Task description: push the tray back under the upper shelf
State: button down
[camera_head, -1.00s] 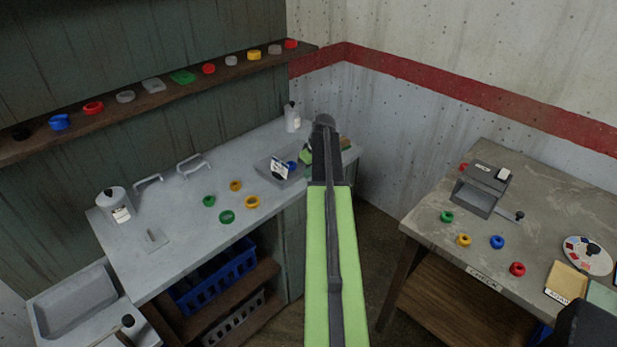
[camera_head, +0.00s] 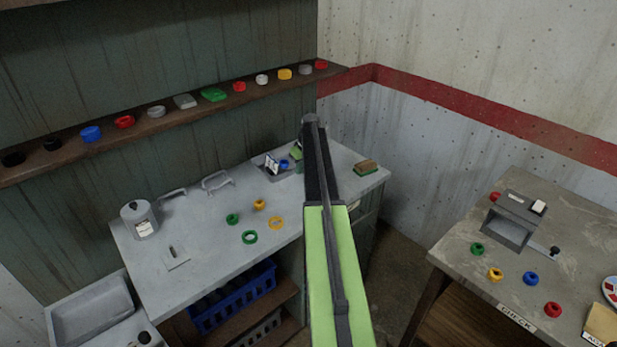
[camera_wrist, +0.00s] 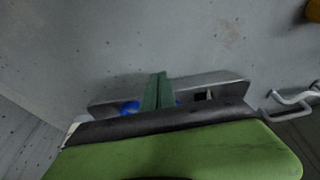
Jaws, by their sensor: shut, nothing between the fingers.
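The tray (camera_head: 285,177) is a small grey open box on the grey bench, close to the back wall and below the upper shelf (camera_head: 165,115). It holds a white card (camera_head: 271,163) and something blue. The wrist view shows the tray (camera_wrist: 225,84) lengthwise, with the blue thing (camera_wrist: 130,107) inside. My gripper (camera_wrist: 160,80) has dark green fingers that are shut and empty. They stand over or against the tray; exact contact is unclear. In the head view my arm hides most of the gripper and the tray's right end.
Loose green and yellow rings (camera_head: 249,237) lie in front of the tray. A metal handle (camera_head: 217,180) and a lidded can (camera_head: 139,219) stand to the left. A brush-like block (camera_head: 366,167) is at the bench's right end. Another table (camera_head: 520,240) stands at right.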

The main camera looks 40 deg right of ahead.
jog(key=shift+w+a+f, duration=0.1)
jog(key=shift+w+a, duration=0.15)
jog(key=shift+w, duration=0.45)
jog(key=shift+w+a, duration=0.25)
jog(key=shift+a, duration=0.1)
jog(key=shift+s, duration=0.1)
jog(key=shift+s, duration=0.15)
jog(key=s, duration=0.3)
jog(key=shift+s+a+r, duration=0.2)
jog(key=shift+s+a, duration=0.2)
jog(key=p+v, duration=0.9)
jog(key=shift+d+r+p, duration=0.3)
jog(key=shift+r+p, duration=0.05)
jog(key=shift+r, duration=0.05)
jog(key=shift+a, duration=0.1)
